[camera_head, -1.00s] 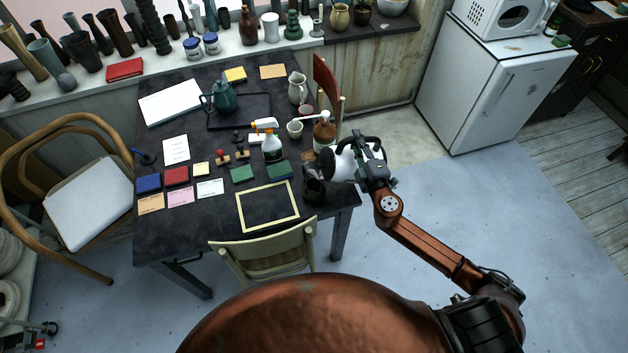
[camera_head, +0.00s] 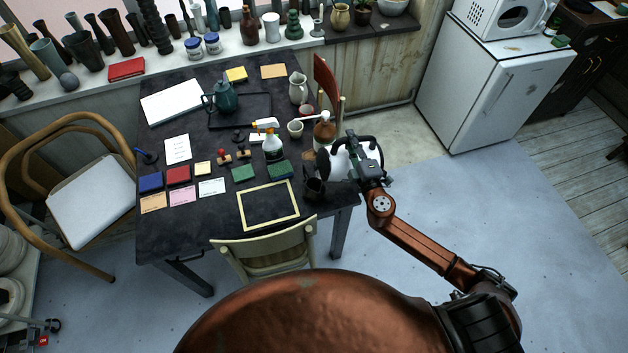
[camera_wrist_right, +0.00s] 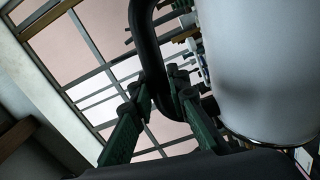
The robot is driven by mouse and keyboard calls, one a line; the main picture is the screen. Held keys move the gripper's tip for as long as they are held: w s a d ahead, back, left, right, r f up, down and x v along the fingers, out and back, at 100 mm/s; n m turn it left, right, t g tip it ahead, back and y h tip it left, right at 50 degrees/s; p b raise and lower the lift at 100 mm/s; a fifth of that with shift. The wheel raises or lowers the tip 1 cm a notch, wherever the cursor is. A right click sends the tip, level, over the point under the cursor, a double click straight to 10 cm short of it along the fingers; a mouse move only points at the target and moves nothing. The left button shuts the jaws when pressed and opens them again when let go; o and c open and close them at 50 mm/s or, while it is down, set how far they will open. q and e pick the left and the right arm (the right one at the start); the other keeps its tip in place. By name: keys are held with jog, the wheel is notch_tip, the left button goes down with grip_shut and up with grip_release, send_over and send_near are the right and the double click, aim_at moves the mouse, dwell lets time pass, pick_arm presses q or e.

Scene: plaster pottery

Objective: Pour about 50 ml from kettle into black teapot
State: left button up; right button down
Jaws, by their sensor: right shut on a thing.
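The white kettle (camera_head: 340,164) with a black handle is held off the right edge of the table. My right gripper (camera_head: 366,168) is shut on its handle. In the right wrist view, the green fingers (camera_wrist_right: 162,97) close around the black handle (camera_wrist_right: 146,45), and the white kettle body (camera_wrist_right: 262,70) fills the right side. A small dark pot (camera_head: 315,188), which looks like the black teapot, stands at the table's front right corner, just left of and below the kettle. Its details are too small to tell. No liquid stream is visible. My left gripper is not in view.
Floor right of the table is clear.

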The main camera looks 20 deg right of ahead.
aim_at(343, 139)
jog(key=shift+a+r+n+p, duration=0.4)
jog(key=shift+a+p, duration=0.15)
jog(key=shift+a, duration=0.1)
jog(key=shift+a+r+n+p, duration=0.3)
jog(key=shift+a+r+p, duration=0.15)
jog(key=shift+a, duration=0.2)
dwell(2.1)
jog(key=d+f+b, duration=0.1)
jog(key=d+f+m+b, duration=0.1)
jog(key=d+b, duration=0.1)
jog(key=d+f+m+b, duration=0.1)
jog(key=shift+d, duration=0.4)
jog(key=shift+d+m+b, duration=0.15)
jog(key=shift+m+b, duration=0.15)
jog(key=shift+b, duration=0.15)
jog(key=shift+w+r, duration=0.1)
jog(key=shift+r, duration=0.05)
jog(key=shift+d+f+m+b, duration=0.4)
jog(key=shift+d+f+b, duration=0.25)
jog(key=shift+b, duration=0.25)
jog(key=shift+d+f, duration=0.15)
jog(key=shift+d, duration=0.05)
jog(key=shift+r, duration=0.2)
